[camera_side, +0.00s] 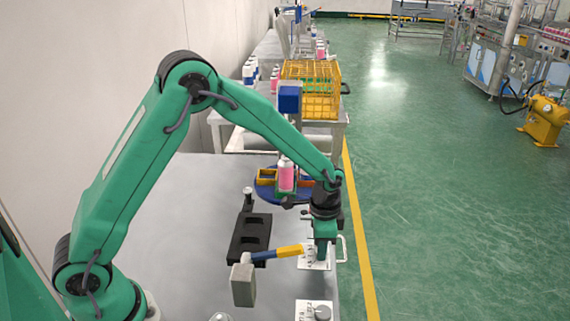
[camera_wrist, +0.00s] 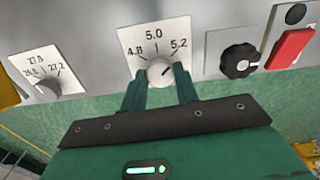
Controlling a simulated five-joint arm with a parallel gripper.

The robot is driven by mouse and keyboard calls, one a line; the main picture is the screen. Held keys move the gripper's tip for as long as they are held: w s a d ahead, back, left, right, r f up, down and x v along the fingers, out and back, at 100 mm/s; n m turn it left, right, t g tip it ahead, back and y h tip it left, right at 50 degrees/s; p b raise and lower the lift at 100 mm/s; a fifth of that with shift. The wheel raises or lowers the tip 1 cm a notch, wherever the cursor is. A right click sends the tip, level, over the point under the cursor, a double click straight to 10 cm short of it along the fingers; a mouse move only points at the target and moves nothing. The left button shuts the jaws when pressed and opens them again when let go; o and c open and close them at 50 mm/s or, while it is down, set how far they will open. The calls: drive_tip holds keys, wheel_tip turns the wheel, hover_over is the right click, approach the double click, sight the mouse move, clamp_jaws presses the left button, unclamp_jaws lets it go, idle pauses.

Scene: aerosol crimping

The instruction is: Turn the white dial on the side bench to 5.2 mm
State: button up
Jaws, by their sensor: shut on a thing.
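In the wrist view, the white dial (camera_wrist: 159,72) sits below a white scale plate (camera_wrist: 150,42) marked 4.8, 5.0 and 5.2. A short dark mark on the dial slants up and right, toward the 5.2 side; whether it is exactly on 5.2 is hard to tell. My gripper (camera_wrist: 161,83) is shut on the dial, one green finger on each side. In the side view, my gripper (camera_side: 321,256) points down over a white plate (camera_side: 308,263) near the bench's right edge. It hides the dial there.
A grey dial (camera_wrist: 52,86) marked around 27.0 is left of the white one. A black knob (camera_wrist: 240,61) and a red switch (camera_wrist: 290,48) are to the right. In the side view, a mallet (camera_side: 243,282) and black holder (camera_side: 250,237) lie close by; a pink can (camera_side: 286,177) stands behind.

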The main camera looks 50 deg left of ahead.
drive_tip(key=shift+m, duration=0.4)
drive_tip(key=o, duration=1)
drive_tip(key=shift+r, duration=0.15)
wheel_tip(320, 180, up, 7)
drive_tip(key=shift+f, duration=0.1)
drive_tip(key=shift+r, duration=0.4)
